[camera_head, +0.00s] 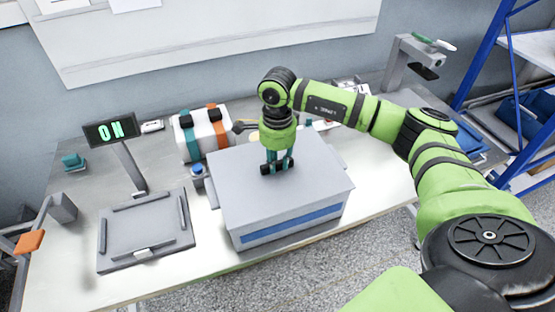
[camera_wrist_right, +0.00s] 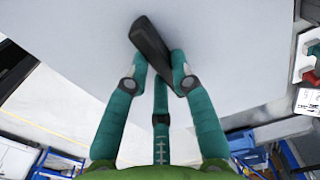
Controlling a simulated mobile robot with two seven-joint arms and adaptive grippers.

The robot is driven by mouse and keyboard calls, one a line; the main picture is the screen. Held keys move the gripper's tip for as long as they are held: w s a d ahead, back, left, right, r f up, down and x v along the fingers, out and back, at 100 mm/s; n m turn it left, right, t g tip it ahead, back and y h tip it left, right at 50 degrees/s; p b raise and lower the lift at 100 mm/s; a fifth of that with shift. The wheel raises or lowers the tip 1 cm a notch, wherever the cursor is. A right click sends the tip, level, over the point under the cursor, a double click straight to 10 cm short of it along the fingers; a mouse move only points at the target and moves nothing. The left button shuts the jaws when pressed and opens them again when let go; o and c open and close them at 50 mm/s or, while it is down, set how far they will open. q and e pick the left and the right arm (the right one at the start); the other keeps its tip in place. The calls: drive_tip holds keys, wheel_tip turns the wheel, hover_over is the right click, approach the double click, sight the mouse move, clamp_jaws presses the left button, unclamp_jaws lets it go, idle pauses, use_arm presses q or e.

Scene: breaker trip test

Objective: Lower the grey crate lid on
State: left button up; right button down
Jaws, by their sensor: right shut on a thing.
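The grey lid (camera_head: 235,185) lies level over the grey crate (camera_head: 295,229), which has a blue band on its front. The lid covers the crate's opening, so its inside is hidden. I cannot tell whether a thin gap is left between lid and rim. My right gripper (camera_head: 277,167) points down over the middle of the lid and is shut on its dark handle. In the right wrist view the teal fingers close around the black handle (camera_wrist_right: 150,38), with the lid's plain surface (camera_wrist_right: 80,30) behind. My left gripper is not in view.
A white cylinder with teal and orange bands (camera_head: 202,134) and a small blue-topped item (camera_head: 198,171) sit close to the crate's left. A blue rack (camera_head: 485,50) stands at right.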

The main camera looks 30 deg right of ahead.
drive_tip(key=c, duration=1)
unclamp_jaws()
wheel_tip(320, 180, up, 12)
drive_tip(key=shift+r, duration=0.1)
